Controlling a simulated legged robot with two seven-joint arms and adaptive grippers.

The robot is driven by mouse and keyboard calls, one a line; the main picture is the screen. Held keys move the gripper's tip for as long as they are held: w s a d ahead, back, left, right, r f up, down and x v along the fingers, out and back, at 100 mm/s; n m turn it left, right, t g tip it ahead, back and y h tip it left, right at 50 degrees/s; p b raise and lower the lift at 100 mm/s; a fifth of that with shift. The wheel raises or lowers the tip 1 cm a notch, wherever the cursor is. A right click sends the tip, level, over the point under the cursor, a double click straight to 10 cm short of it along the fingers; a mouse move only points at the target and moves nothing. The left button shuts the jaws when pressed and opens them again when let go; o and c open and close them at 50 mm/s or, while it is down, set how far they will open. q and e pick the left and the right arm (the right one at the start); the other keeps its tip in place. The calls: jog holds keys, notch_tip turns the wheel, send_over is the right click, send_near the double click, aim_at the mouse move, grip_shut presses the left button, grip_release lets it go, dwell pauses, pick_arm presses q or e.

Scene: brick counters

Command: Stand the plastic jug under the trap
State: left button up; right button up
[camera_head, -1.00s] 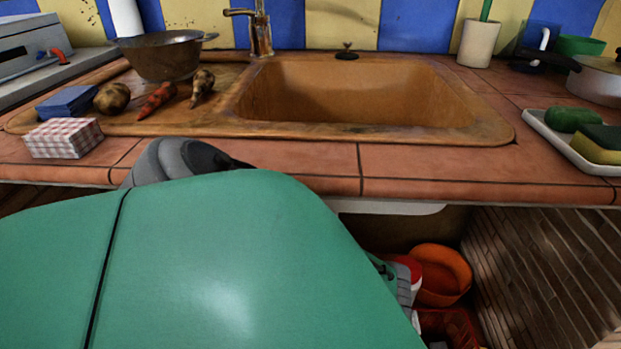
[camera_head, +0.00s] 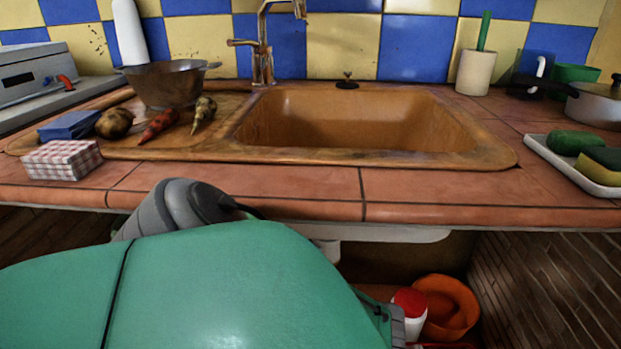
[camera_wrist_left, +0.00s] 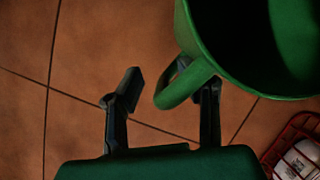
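A green jug (camera_wrist_left: 222,62) with a loop handle (camera_wrist_left: 180,88) stands at the upper right of the left wrist view, its dark open mouth showing. My left gripper (camera_wrist_left: 168,88) is open, its two fingers apart. The right finger overlaps the handle's edge in that view; I cannot tell whether they touch. The jug is not visible in the head view, where my green left arm blocks much of the space below the counter. A short white piece (camera_head: 329,252) shows under the sink (camera_head: 350,120); I cannot tell whether it is the trap. My right gripper is not in view.
Under the counter are an orange bucket (camera_head: 448,307) and a red-lidded white container (camera_head: 411,308). A red basket (camera_wrist_left: 292,150) sits at the wrist view's lower right.

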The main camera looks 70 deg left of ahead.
pick_arm(q)
jog(key=p+v, duration=0.6)
jog(key=v, duration=0.6)
jog(key=shift+d, duration=0.1)
